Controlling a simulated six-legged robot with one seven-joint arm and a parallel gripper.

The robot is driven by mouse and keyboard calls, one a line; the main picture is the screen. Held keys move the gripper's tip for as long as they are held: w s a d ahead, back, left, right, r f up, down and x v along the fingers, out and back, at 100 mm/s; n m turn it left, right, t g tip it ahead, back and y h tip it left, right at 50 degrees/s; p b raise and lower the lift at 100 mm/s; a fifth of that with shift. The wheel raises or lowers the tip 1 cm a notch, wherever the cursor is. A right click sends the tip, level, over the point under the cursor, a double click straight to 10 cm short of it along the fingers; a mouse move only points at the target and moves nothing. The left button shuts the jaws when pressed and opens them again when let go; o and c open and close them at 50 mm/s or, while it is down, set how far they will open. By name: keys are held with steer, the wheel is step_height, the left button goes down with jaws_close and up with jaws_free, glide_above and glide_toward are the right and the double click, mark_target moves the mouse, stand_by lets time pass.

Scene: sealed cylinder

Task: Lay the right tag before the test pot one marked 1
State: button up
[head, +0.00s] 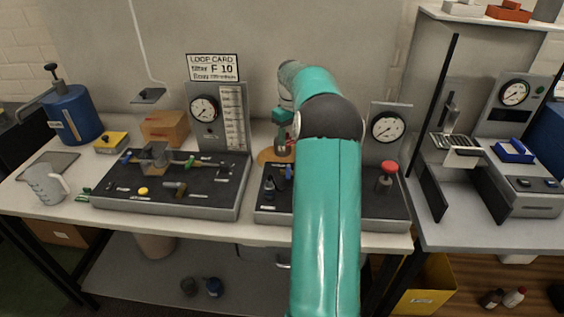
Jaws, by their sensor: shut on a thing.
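My gripper (281,148) is in the head view behind the middle bench unit, left of my arm's elbow. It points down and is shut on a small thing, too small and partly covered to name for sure. A round tan-orange piece (266,156) lies on the bench just under and beside it; I cannot tell if they touch. I cannot make out a tag or a pot marked 1. My arm hides the middle of the unit's dark top.
A left dark-topped unit (120,200) holds small fittings beside a gauge panel (205,110). A middle unit (390,212) bears a red knob (389,167). A blue canister (72,115), a clear jug (46,184) and a cardboard box (165,127) stand left. A loop card (213,67) is above.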

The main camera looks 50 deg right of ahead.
step_height(320, 180, down, 4)
steer(key=shift+s, duration=0.15)
steer(key=shift+s+a+f, duration=0.1)
steer(key=shift+s+f, duration=0.05)
steer(key=shift+f, duration=2.55)
steer(key=o, duration=0.7)
steer(key=shift+f, duration=0.15)
steer(key=shift+c, duration=0.2)
